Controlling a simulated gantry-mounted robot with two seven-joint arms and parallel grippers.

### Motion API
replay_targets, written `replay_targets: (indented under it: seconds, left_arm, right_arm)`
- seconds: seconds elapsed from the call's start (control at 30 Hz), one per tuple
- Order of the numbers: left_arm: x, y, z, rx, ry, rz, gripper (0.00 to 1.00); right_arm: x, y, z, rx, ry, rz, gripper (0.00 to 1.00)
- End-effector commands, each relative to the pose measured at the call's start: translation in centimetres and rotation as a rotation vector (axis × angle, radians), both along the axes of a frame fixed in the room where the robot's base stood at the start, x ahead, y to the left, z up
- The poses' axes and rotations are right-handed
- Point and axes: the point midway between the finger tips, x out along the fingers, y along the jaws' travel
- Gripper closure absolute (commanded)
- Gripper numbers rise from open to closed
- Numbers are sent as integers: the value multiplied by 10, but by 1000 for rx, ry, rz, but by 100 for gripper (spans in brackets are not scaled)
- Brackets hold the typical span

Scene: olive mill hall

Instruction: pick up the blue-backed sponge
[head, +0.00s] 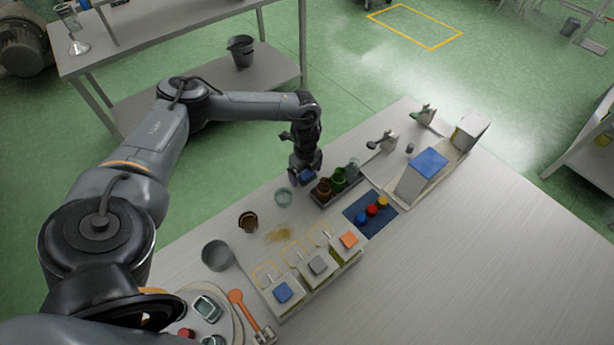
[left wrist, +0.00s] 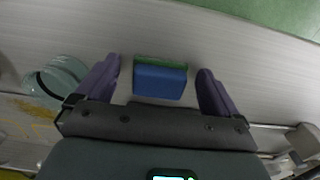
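The blue-backed sponge (left wrist: 160,80) lies on the table with its blue side facing the left wrist camera and a green strip along its far edge. My left gripper (left wrist: 158,88) is open, one purple finger on each side of the sponge, with a gap on both sides. In the head view the left gripper (head: 305,178) points down at the table's far edge, and a bit of blue shows between its fingers. How far the fingertips are above the table is hard to tell. My right gripper is not in view.
A rack of dark jars (head: 323,191) stands just right of the left gripper, and a glass beaker (head: 283,197) to its left; the beaker also shows in the left wrist view (left wrist: 62,77). A blue mat (head: 359,219) holds coloured caps. The table's right front is clear.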

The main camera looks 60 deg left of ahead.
Motion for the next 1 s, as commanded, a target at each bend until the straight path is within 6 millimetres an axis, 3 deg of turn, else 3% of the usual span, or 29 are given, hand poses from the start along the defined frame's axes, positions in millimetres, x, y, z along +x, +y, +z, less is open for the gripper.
replay_targets:
  seconds: [0.03, 0.3, 0.4, 0.73, 1.0]
  left_arm:
    - [0, 0, 0, 0, 0, 0, 12]
    - [0, 0, 0, 0, 0, 0, 53]
    - [0, 0, 0, 0, 0, 0, 65]
    - [1, 0, 8, -1, -2, 0, 65]
    - [1, 0, 51, -1, -3, -1, 65]
  right_arm:
    - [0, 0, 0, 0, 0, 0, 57]
    - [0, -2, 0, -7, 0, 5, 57]
    - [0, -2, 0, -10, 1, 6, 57]
    - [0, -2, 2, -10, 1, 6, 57]
    - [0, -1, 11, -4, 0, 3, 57]
